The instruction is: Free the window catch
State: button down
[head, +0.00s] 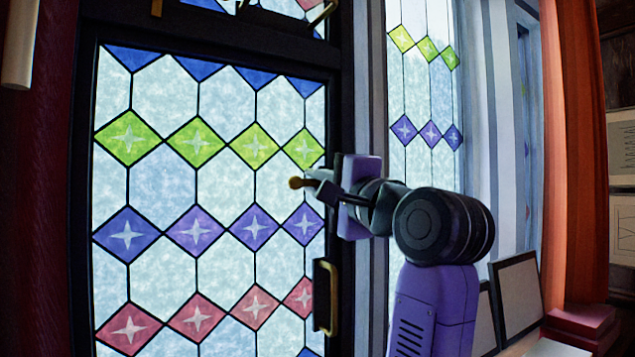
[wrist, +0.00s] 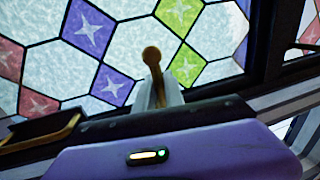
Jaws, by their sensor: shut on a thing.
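The window catch (head: 295,183) is a small brass lever with a round knob at its end, at the right edge of the leaded window. My gripper (head: 318,182) is shut on it from the right. In the wrist view my pale fingertips (wrist: 158,96) close around the brass stem, and the catch's knob (wrist: 151,55) sticks out past them. The dark window frame (head: 338,100) stands behind. My gripper hides where the catch joins the frame, so I cannot tell how it is seated.
A brass pull handle (head: 326,297) is on the frame below my gripper. It also shows in the wrist view (wrist: 42,135). More brass hardware (head: 323,12) is at the top. An orange curtain (head: 572,150) hangs at right, with framed boards (head: 518,295) leaning below the right-hand pane.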

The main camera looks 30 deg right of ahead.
jog(key=shift+d, duration=0.15)
jog(key=c, duration=1.7)
grip_release()
jog(key=s+b, duration=0.1)
jog(key=s, duration=0.1)
jog(key=s+f+b, duration=0.1)
jog(key=s, duration=0.4)
jog(key=shift+s+d+f+b, duration=0.1)
jog(key=shift+s+f+b, duration=0.15)
jog(key=shift+s+b, duration=0.15)
